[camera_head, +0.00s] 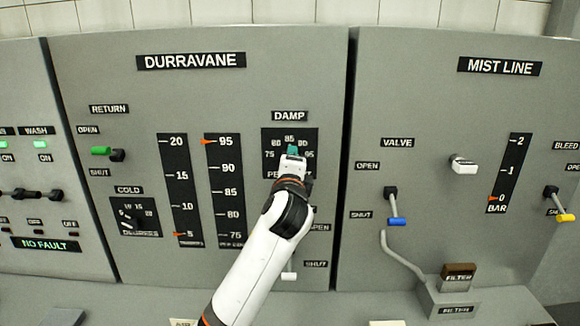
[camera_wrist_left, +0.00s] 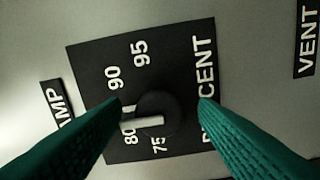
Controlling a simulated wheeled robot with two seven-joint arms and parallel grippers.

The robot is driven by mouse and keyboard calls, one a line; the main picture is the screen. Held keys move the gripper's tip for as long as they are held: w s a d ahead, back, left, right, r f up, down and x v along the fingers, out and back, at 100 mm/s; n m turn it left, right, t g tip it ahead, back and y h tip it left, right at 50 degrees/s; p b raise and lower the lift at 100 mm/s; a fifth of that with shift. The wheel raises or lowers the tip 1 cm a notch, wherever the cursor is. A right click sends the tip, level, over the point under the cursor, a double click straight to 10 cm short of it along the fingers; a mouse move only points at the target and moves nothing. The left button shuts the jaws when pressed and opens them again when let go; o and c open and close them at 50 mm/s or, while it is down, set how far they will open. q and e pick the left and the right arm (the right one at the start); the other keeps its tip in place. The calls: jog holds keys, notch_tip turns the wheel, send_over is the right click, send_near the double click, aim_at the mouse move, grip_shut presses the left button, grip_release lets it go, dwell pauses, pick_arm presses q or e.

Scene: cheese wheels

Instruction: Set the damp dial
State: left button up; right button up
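The damp dial's black plate (camera_head: 270,140) is on the DURRAVANE panel under the DAMP label (camera_head: 290,116). My left gripper (camera_head: 292,152) is in front of it and hides its knob in the head view. In the left wrist view the round black knob (camera_wrist_left: 172,112) with a white pointer (camera_wrist_left: 142,122) lies between the two teal fingers of my left gripper (camera_wrist_left: 160,125). The fingers are apart and not visibly touching the knob. The pointer is on the low side, near 80 and a partly covered mark above it. My right gripper is not in view.
A RETURN lever (camera_head: 102,151) with a green end and a COLD dial (camera_head: 128,220) are to the left. Two vertical gauges (camera_head: 172,190) stand between. To the right, the MIST LINE panel has a blue-ended valve lever (camera_head: 397,221) and a white knob (camera_head: 464,165).

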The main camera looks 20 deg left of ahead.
pick_arm(q)
jog(key=b+v, duration=0.3)
jog(key=v, duration=0.9)
dwell(0.3)
